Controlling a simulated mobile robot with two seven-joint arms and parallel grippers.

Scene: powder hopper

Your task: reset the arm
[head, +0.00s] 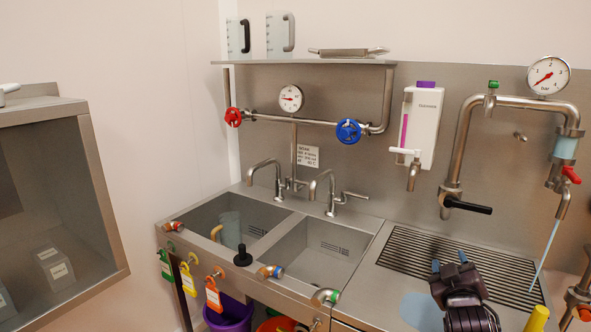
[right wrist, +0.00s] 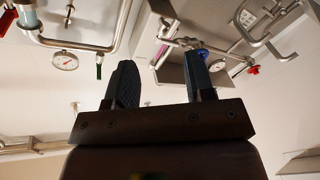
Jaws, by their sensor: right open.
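My right gripper (head: 449,267) stands at the lower right of the head view, over the front of the steel counter by the drain grate. It points toward the wall. In the right wrist view its two dark fingers (right wrist: 160,85) are spread apart with nothing between them. The wrist view is upside down and shows the wall pipes and gauge beyond the fingers. My left gripper is not in view.
A double steel sink (head: 318,250) with a jug (head: 231,230) is left of the drain grate (head: 480,270). Pipes with a gauge (head: 549,75) and a black-handled valve (head: 468,205) rise behind the counter. A yellow cylinder (head: 538,318) stands close right of my right gripper. A shelf (head: 305,63) hangs above.

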